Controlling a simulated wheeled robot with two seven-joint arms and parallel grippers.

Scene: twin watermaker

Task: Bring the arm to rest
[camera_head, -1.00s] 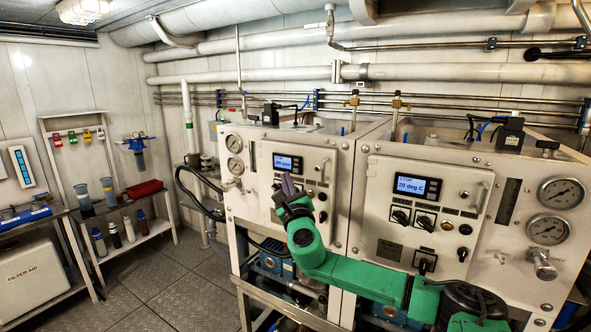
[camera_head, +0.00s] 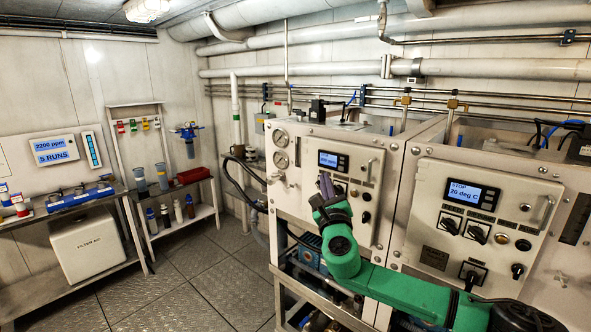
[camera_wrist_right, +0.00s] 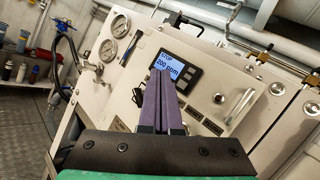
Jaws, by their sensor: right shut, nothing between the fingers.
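My right arm is green and comes in from the lower right in the head view. My right gripper (camera_head: 326,187) has purple fingers pressed together with nothing between them. It is in front of the left watermaker panel (camera_head: 374,214), below its small display (camera_head: 333,160). In the right wrist view the shut fingers (camera_wrist_right: 158,85) point up toward the same panel, and the display (camera_wrist_right: 178,66) reads STOP and 200 ppm. I cannot tell the gap between the fingertips and the panel. My left gripper is not in view.
The right watermaker panel (camera_head: 436,185) has a display reading STOP and 20 deg C, with several knobs. A filter aid box (camera_head: 92,247), a bench and a shelf of bottles (camera_head: 180,225) stand at the left. The floor (camera_head: 205,285) between is clear.

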